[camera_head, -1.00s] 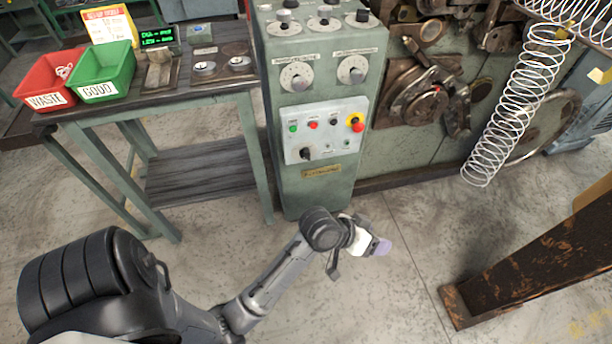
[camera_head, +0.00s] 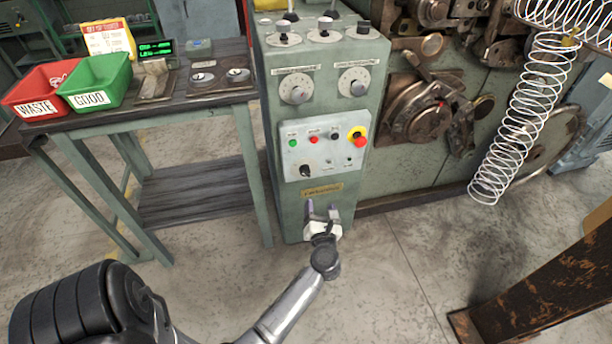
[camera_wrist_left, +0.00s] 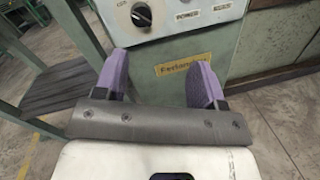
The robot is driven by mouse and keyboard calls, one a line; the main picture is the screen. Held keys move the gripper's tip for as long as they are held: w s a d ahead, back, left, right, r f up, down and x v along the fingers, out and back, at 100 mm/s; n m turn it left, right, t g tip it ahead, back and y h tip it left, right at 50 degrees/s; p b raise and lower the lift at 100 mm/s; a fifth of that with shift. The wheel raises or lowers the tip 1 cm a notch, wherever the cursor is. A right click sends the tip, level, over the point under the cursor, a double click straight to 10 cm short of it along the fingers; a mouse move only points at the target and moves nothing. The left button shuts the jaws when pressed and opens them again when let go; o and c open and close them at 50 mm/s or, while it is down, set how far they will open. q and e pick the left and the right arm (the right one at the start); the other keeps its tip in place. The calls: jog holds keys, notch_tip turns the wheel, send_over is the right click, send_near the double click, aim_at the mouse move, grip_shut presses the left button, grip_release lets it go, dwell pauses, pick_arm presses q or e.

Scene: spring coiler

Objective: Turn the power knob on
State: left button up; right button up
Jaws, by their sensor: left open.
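The white control panel (camera_head: 324,143) is on the front of the green cabinet. A black rotary knob (camera_head: 305,170) sits at its lower left; this knob also shows at the top of the left wrist view (camera_wrist_left: 141,14). Its exact setting is too small to tell. My left gripper (camera_head: 322,209) is open and empty, with purple finger pads apart, in front of the cabinet and below the panel. In the left wrist view the gripper (camera_wrist_left: 160,76) points toward the cabinet, below the knob. My right gripper is not in view.
The panel also has a red emergency button (camera_head: 359,139) on yellow and small buttons. A nameplate (camera_head: 323,191) is below. A side table (camera_head: 130,119) with red (camera_head: 44,91) and green (camera_head: 97,84) bins stands left. A coiled spring (camera_head: 525,120) hangs right; a rusty beam (camera_head: 545,278) is lower right.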

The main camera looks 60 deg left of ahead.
aim_at(306, 175)
pick_arm(q)
jog(key=shift+w+a+f+n+g+y+b, duration=0.1)
jog(key=shift+w+a+n+g+b, duration=0.4)
jog(key=shift+a, duration=1.8)
jog(key=shift+w+a+r+n+g+y+b, duration=0.1)
jog(key=shift+w+a+n+b, duration=0.75)
jog(key=shift+a, duration=1.4)
jog(key=shift+w+a+f+n+g+y+b, duration=0.1)
jog(key=shift+w+a+n+g+b, duration=0.2)
jog(key=shift+a+b, duration=1.4)
jog(key=shift+a+p, duration=0.55)
jog(key=shift+p, duration=0.1)
jog(key=shift+c, duration=0.4)
